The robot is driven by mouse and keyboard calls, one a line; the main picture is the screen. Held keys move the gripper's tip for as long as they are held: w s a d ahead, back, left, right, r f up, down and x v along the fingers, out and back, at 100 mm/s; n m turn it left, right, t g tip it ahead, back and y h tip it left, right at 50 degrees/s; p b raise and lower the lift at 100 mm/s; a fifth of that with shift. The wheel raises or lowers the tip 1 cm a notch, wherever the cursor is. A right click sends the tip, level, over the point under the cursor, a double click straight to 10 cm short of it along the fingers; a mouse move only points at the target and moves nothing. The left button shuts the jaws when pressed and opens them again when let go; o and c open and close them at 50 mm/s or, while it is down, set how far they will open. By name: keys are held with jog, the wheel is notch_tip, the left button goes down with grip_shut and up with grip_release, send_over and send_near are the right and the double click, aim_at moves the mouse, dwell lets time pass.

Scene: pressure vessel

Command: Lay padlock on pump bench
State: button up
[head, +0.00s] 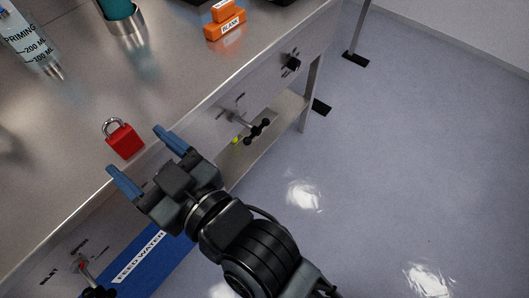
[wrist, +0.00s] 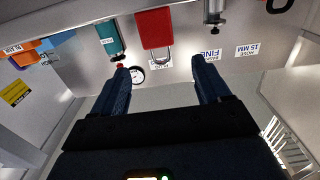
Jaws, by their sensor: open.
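The red padlock (head: 124,140) with a metal shackle shows at the front edge of a steel bench (head: 150,90). It looks upright, but I cannot tell exactly how it rests there. No label in view names this bench as the pump bench. My gripper (head: 136,150) is at the bench's front edge, its blue fingers open on either side of the padlock's line and pointing at it. In the wrist view the padlock (wrist: 154,28) shows ahead, between and beyond the open fingertips (wrist: 162,80), shackle towards me. Nothing is between the fingers.
A clear bottle (head: 30,45), a teal item in a metal cup (head: 125,20) and orange labelled blocks (head: 225,24) stand on the bench. A round gauge (wrist: 138,76) shows in the wrist view. The floor at right is clear.

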jog(key=s+d+f+m+t+h, duration=0.1)
jog(key=s+d+f+m+h, duration=0.15)
jog(key=d, duration=0.45)
jog(key=s+d+f+m+t+h, duration=0.1)
jog(key=s+d+f+h, duration=0.15)
jog(key=d, duration=0.55)
jog(key=s+d+f+m+t+h, duration=0.1)
jog(key=s+d+f+m+h, duration=0.15)
jog(key=d, duration=0.45)
jog(key=s+d+m+h, duration=0.1)
jog(key=s+d+h, duration=0.2)
jog(key=s+d, duration=0.3)
jog(key=d, duration=0.3)
jog(key=shift+s+m, duration=0.15)
jog(key=shift+m, duration=0.25)
jog(key=s+d+r+h, duration=0.1)
jog(key=s+d, duration=0.1)
jog(key=s, duration=0.1)
jog(key=s+d+r+m+h, duration=0.1)
jog(key=s+d, duration=0.1)
jog(key=s, duration=0.1)
jog(key=s+d+r+m+h, duration=0.1)
jog(key=s+d, duration=0.1)
jog(key=s, duration=0.1)
jog(key=shift+s+r, duration=0.15)
jog(key=shift+r, duration=0.25)
